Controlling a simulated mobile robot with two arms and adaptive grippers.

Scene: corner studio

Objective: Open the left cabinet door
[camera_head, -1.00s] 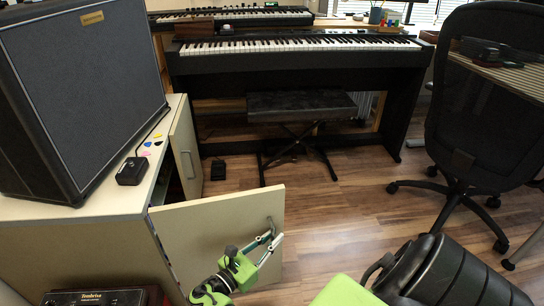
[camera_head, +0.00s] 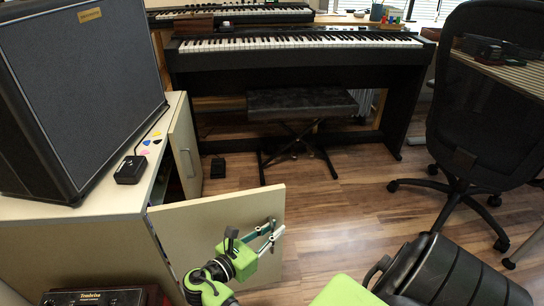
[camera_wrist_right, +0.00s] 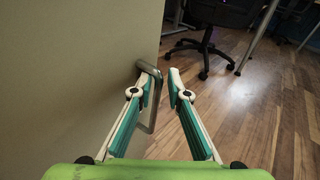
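The left cabinet door (camera_head: 200,232) is the near door, swung far out from the cabinet. Its pale panel also fills the left of the right wrist view (camera_wrist_right: 75,75). Its metal handle (camera_wrist_right: 152,115) is near the door's free edge. My right gripper (camera_head: 275,232) is at the handle, with its fingers apart. In the right wrist view, the gripper (camera_wrist_right: 160,84) has a clear gap between its tips, and the handle bar lies close to the left finger. Whether they touch I cannot tell. My left gripper is out of view.
The cabinet (camera_head: 112,206) bears a speaker (camera_head: 85,90) and a small black box (camera_head: 131,169). Its far door (camera_head: 186,148) stands beyond the opening. A piano (camera_head: 300,65), a stool (camera_head: 300,103), an office chair (camera_head: 480,110) and a black case (camera_head: 455,275) surround open wooden floor.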

